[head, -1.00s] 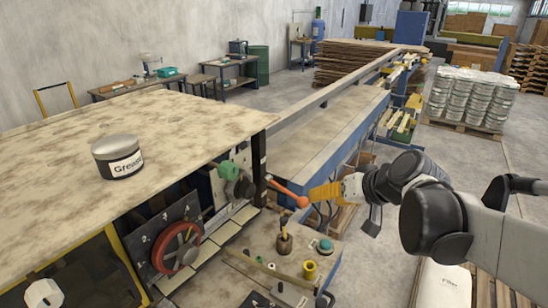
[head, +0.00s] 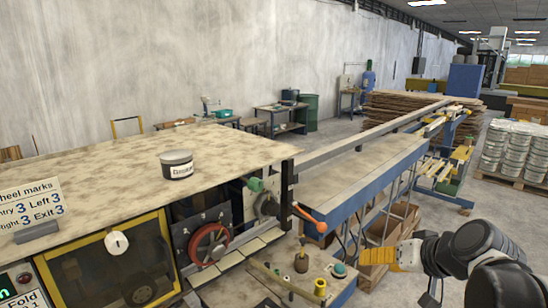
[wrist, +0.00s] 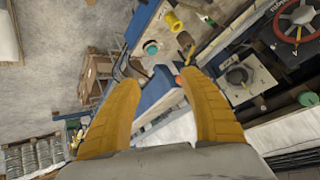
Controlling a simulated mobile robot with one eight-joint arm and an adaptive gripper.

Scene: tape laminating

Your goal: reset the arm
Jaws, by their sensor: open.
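My arm shows at the lower right of the head view, its links folded and reaching in from the right edge. My gripper (head: 392,257) has yellow fingers and points left, in front of the blue conveyor frame. In the wrist view the two yellow fingers (wrist: 163,110) are spread wide apart with nothing between them. Beyond them are the machine's front bench and the floor. The gripper appears apart from the lever with the orange knob (head: 322,227).
A grease tin (head: 177,165) stands on the machine's worn top. A red handwheel (head: 209,245) and green knob (head: 256,184) are on its front. A small bench (head: 262,285) holds a teal button (head: 339,270). Buckets (head: 512,150) stand on a pallet at right.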

